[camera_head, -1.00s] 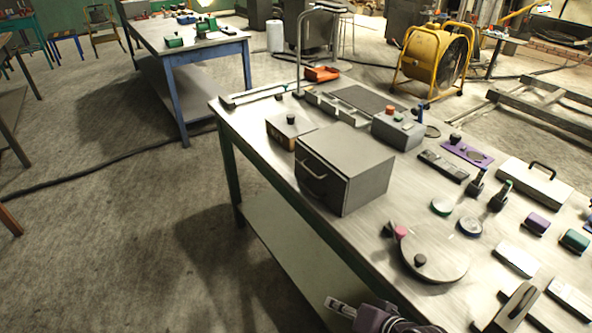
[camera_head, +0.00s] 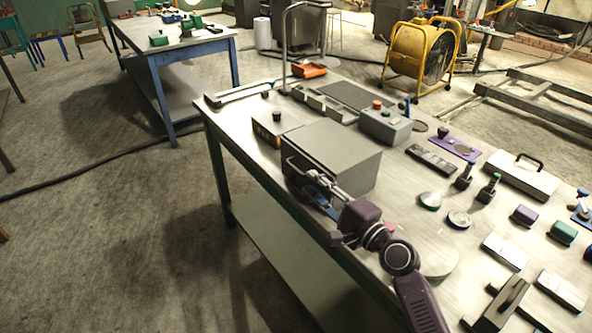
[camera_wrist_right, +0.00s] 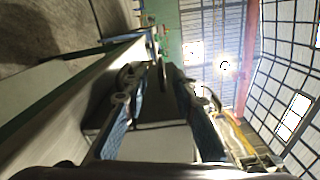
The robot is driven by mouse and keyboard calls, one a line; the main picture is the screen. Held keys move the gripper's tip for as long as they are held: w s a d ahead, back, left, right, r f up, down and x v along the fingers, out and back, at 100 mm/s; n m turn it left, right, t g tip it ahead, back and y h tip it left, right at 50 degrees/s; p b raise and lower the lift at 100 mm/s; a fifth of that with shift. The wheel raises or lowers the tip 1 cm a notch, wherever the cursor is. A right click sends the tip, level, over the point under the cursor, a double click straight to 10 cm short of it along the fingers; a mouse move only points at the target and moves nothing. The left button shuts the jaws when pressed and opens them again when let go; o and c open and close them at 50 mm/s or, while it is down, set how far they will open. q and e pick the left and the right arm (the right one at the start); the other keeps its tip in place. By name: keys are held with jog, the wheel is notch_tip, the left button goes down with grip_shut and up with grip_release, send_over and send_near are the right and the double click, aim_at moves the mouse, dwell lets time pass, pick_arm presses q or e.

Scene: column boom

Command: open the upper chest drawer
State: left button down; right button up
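The grey chest (camera_head: 335,150) stands on the near metal table, its front facing left. My right gripper (camera_head: 303,177) is at this front, beside the drawer handle (camera_head: 290,166), and covers much of the front. No drawer visibly stands out from the chest. In the right wrist view my right gripper (camera_wrist_right: 152,95) has its two blue-padded fingers spread wide, with a dark surface and a pale one between them. I cannot tell whether the handle lies between the fingers or touches them. My left gripper is not in view.
Behind the chest is a box with a black knob (camera_head: 276,121); a grey control box (camera_head: 385,124) stands to the back right. A round plate (camera_head: 437,257) lies near my right arm. Several small items cover the table's right side. The floor left of the table is open.

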aim_at(296, 168)
jog(key=x, duration=0.7)
jog(key=shift+w+a, duration=0.15)
jog(key=shift+w, duration=0.1)
grip_shut()
